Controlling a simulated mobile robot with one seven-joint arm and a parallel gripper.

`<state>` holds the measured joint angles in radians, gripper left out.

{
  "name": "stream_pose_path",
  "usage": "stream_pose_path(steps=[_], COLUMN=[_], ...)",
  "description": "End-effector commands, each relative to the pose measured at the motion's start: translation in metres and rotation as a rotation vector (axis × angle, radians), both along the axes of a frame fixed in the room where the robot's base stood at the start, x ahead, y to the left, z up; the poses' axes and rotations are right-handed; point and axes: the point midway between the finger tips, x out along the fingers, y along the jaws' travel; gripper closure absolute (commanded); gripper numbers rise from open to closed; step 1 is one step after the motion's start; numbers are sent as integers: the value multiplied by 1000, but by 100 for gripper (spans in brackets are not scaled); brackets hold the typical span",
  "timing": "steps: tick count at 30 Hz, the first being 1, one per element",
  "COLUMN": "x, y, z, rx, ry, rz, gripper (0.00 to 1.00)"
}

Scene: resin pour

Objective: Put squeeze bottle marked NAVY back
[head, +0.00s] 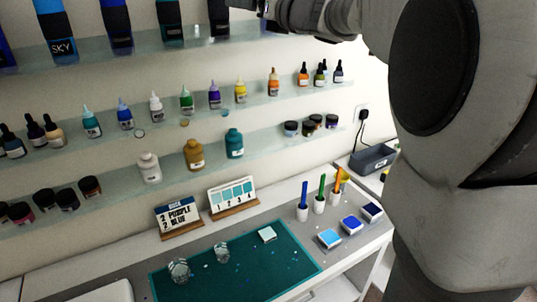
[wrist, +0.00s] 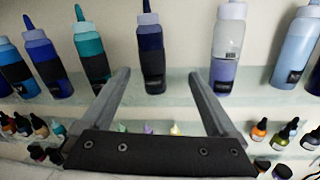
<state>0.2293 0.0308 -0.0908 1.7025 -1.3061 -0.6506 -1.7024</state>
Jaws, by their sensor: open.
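A dark navy squeeze bottle (wrist: 150,50) with a black band stands upright on the glass top shelf (wrist: 180,88) in the wrist view. A small label shows low on it, but I cannot read the word there. In the head view a dark bottle (head: 218,18), cut off by the top edge, seems to be the same one. My gripper (wrist: 158,74) is open, its two fingers spread left and right of the navy bottle in the picture, with nothing held. I cannot tell how far the fingertips are from the bottle. Only part of the gripper shows in the head view.
Left of the navy bottle stand a teal bottle (wrist: 90,45) and a blue bottle (wrist: 48,60); right of it a lavender bottle (wrist: 225,45) and a pale blue bottle (wrist: 296,50). Lower shelves hold small bottles and jars. The table below has a teal mat (head: 225,285).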

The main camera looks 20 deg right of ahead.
Motion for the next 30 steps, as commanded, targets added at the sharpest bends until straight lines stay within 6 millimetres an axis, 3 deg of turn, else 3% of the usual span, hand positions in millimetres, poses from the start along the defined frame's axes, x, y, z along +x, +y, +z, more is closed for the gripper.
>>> stream_pose_path(steps=[4, 8, 13, 18, 21, 24, 27, 30], x=[-32, -72, -141, -225, -275, -315, -342, -355], y=[-16, -32, -34, -11, 11, 31, 45, 52], z=[5, -20, -87, -174, -220, -253, -272, -281], rx=[438, 918, 1533, 2094, 2347, 2516, 2612, 2649], ry=[82, 181, 320, 449, 504, 532, 545, 551], rz=[-187, -375, -635, -962, -1176, -1371, -1510, -1587], gripper=[6, 6, 6, 6, 6, 6, 6, 6])
